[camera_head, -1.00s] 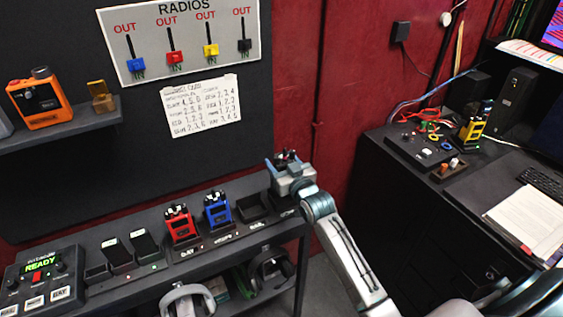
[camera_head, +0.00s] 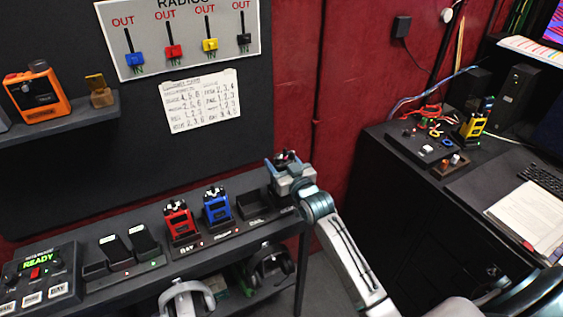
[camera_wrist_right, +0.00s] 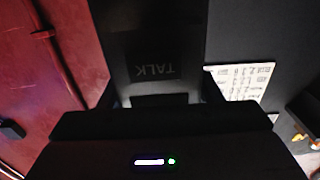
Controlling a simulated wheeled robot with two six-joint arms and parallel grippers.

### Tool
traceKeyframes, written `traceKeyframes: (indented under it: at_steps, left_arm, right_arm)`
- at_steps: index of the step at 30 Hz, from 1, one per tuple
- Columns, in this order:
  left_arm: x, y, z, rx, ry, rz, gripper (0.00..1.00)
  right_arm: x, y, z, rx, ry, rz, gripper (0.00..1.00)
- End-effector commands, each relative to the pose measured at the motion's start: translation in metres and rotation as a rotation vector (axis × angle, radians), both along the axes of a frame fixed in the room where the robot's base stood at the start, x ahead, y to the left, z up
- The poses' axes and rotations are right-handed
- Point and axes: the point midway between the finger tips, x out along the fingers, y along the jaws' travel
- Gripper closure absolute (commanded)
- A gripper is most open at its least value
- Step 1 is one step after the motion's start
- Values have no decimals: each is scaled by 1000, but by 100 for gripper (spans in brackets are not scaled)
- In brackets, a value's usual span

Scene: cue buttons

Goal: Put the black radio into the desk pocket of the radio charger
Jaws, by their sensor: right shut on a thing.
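My right gripper (camera_head: 290,178) is shut on a dark thing that looks like the black radio (camera_head: 287,157); only its top shows in the head view. In the right wrist view the black radio (camera_wrist_right: 155,65) fills the middle, with a TALK label on it, between the dark fingers. The radio charger (camera_head: 225,236) is a row of pockets on the bench. A red radio (camera_head: 179,222) and a blue radio (camera_head: 216,207) stand in it. An empty pocket (camera_head: 251,206) is right of the blue one. The gripper is over the right end, hiding the last pocket partly. My left gripper is not in view.
A READY panel (camera_head: 38,270) and two black handsets (camera_head: 143,242) stand left on the bench. Headphones (camera_head: 186,299) hang below. A yellow radio (camera_head: 472,128) stands on the right desk (camera_head: 425,190). A dark red wall is behind the gripper.

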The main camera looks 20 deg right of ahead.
Motion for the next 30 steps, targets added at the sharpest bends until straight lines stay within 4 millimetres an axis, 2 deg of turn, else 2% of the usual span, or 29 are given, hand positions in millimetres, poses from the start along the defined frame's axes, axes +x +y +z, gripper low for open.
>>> traceKeyframes:
  at_steps: [30]
  left_arm:
    - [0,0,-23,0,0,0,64]
  right_arm:
    - [0,0,-31,0,-1,0,70]
